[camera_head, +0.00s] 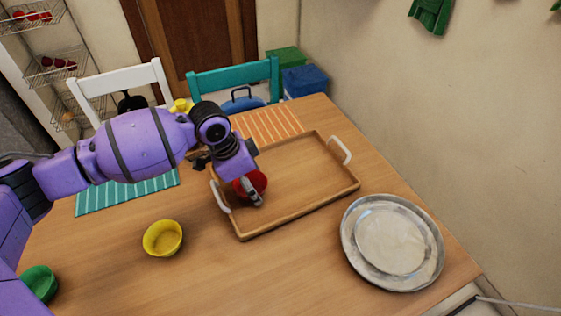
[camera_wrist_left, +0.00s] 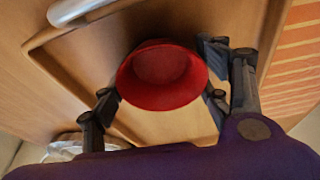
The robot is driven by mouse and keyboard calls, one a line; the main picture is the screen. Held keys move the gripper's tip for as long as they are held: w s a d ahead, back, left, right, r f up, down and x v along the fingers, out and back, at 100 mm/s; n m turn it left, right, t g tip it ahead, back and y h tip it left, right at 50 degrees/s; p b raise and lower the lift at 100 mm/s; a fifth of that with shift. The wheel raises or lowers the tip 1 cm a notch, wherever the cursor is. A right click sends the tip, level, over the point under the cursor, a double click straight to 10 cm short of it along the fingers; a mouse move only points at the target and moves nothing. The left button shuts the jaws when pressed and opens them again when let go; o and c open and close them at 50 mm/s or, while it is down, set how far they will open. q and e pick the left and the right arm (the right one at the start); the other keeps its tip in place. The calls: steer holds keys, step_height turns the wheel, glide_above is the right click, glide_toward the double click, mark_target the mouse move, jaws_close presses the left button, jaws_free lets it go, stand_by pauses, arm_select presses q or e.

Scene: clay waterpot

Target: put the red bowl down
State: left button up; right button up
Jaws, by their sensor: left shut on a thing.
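The red bowl (camera_head: 252,184) is at the left end of the wooden tray (camera_head: 310,198), near its left white handle. It also shows in the left wrist view (camera_wrist_left: 162,75), with its open rim facing the camera. My left gripper (camera_head: 250,192) is shut on the bowl, with fingers on both sides of it in the left wrist view (camera_wrist_left: 160,105). The bowl is over the tray's floor; I cannot tell whether it touches it. The arm hides part of the bowl in the head view. My right gripper is not in view.
A yellow bowl (camera_head: 162,238) stands left of the tray, and a green bowl (camera_head: 40,283) is at the lower left. A silver plate (camera_head: 393,243) lies at the right. A striped orange mat (camera_head: 268,122) and a teal mat (camera_head: 130,193) lie at the back and left. The tray's right part is empty.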

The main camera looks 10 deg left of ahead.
arm_select(q)
steer(key=shift+f, duration=0.15)
steer(key=o, duration=1.2)
steer(key=shift+c, duration=0.2)
steer(key=p+v, duration=0.1)
steer(key=v, duration=1.1)
